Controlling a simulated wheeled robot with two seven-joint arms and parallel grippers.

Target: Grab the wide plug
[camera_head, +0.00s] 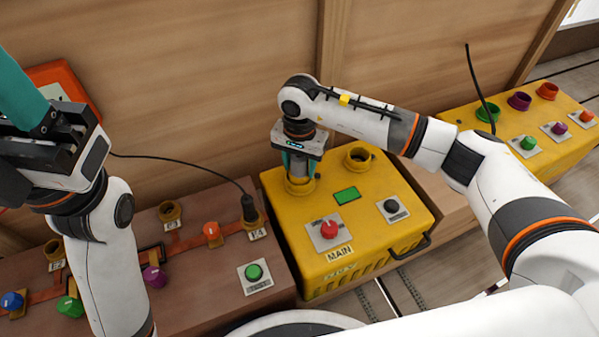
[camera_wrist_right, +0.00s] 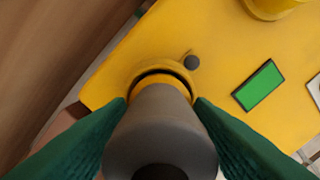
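The wide plug (camera_wrist_right: 160,130) is a thick grey cylinder. It stands in a yellow ring socket (camera_wrist_right: 187,75) on top of the yellow MAIN box (camera_head: 379,216). My right gripper (camera_head: 299,172) points down over that socket, at the box's back left. In the right wrist view its two teal fingers lie against both sides of the plug, with no gap seen. The plug's lower end is hidden in the socket. My left gripper (camera_head: 22,92) is raised at the left, away from the plug; its teal fingertips run out of view.
The box also has an empty yellow socket (camera_head: 359,157), a green display (camera_head: 347,195), a red button (camera_head: 329,229) and a black button (camera_head: 391,206). A black plug (camera_head: 250,209) with a cable stands at P4 on the brown bench. Another yellow box (camera_head: 557,110) stands at right.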

